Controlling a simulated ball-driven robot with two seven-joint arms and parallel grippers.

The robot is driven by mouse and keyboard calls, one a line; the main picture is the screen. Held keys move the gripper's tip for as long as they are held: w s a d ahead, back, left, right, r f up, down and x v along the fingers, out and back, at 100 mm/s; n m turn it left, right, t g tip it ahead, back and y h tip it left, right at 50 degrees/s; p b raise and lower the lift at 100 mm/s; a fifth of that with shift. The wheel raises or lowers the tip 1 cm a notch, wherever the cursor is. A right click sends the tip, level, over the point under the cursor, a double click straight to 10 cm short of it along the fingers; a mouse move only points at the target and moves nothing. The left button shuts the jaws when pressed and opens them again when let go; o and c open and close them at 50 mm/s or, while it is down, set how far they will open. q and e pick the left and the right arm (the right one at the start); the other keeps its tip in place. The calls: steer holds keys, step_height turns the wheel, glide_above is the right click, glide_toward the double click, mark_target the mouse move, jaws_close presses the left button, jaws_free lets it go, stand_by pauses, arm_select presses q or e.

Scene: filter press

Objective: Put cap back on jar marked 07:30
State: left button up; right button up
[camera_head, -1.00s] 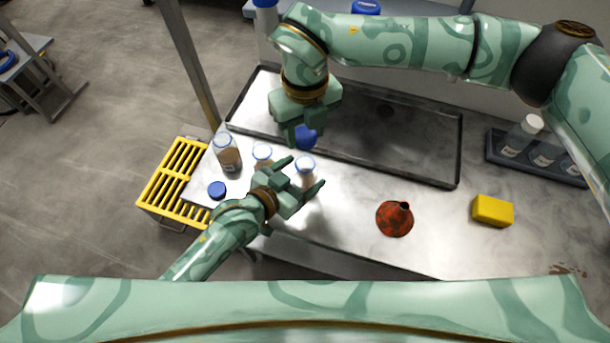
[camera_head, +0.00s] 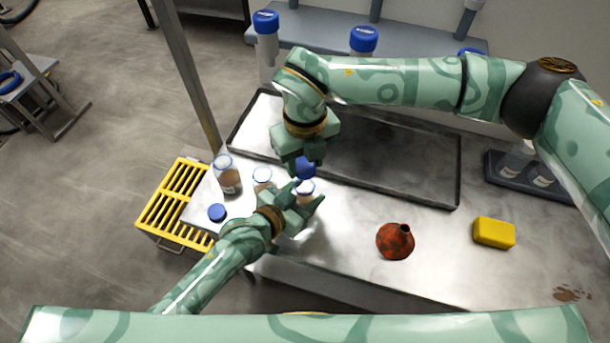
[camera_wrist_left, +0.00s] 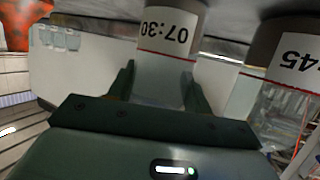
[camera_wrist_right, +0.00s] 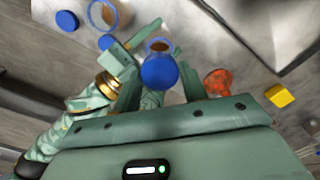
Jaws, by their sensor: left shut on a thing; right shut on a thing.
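The jar marked 07:30 (camera_wrist_left: 165,55) is clear with brown contents, and its label is upside down in the left wrist view. In the head view this jar (camera_head: 305,187) stands on the bench with its mouth uncovered. My left gripper (camera_head: 308,194) is shut around its sides. My right gripper (camera_wrist_right: 160,88) is shut on a blue cap (camera_wrist_right: 161,72), which also shows in the head view (camera_head: 305,168). The cap is just above the jar's mouth (camera_wrist_right: 158,46) and looks slightly apart from it; exact alignment is unclear.
An open jar with brown contents (camera_head: 228,178) and another jar (camera_head: 262,177) stand to the left, with a loose blue cap (camera_head: 217,212). A dark-rimmed tray (camera_head: 400,165) lies behind. A red funnel (camera_head: 395,241) and yellow block (camera_head: 494,232) lie right. The front-middle bench is clear.

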mark_target(305, 197)
steer(key=shift+f, duration=1.35)
steer(key=shift+f, duration=0.9)
steer(key=shift+f, duration=0.5)
